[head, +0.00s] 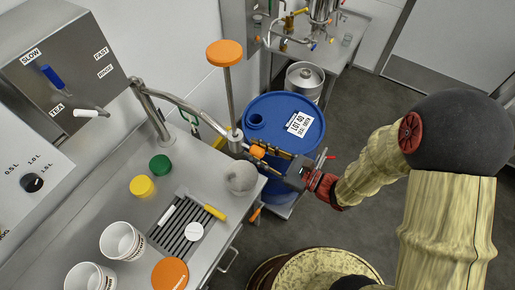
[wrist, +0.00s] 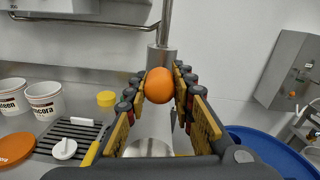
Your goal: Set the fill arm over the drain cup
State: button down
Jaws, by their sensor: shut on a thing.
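The fill arm (head: 190,108) is a bent metal pipe running from a post on the steel counter to an upright nozzle near the counter's right edge. A rod with an orange disc stands up from the nozzle. My gripper (head: 262,153) is shut on the fill arm's orange knob (wrist: 159,86), seen between the fingers in the wrist view. A round grey piece (head: 240,177), likely the drain cup, sits at the counter edge, just below the nozzle in the head picture. It shows partly below the knob in the wrist view (wrist: 149,148). Whether the nozzle is exactly above it I cannot tell.
A blue drum (head: 285,120) with an open bung hole stands right of the counter. White tubs (head: 121,241), yellow and green caps, an orange lid (head: 170,274) and a slotted grate (head: 180,232) with a yellow-handled tool lie on the counter. A control box (head: 62,68) is at left.

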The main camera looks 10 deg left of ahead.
jog(key=c, duration=1.5)
grip_release()
jog(key=shift+d, duration=0.1)
jog(key=v, duration=1.1)
jog(key=shift+s+d, duration=0.15)
jog(key=shift+d, duration=0.2)
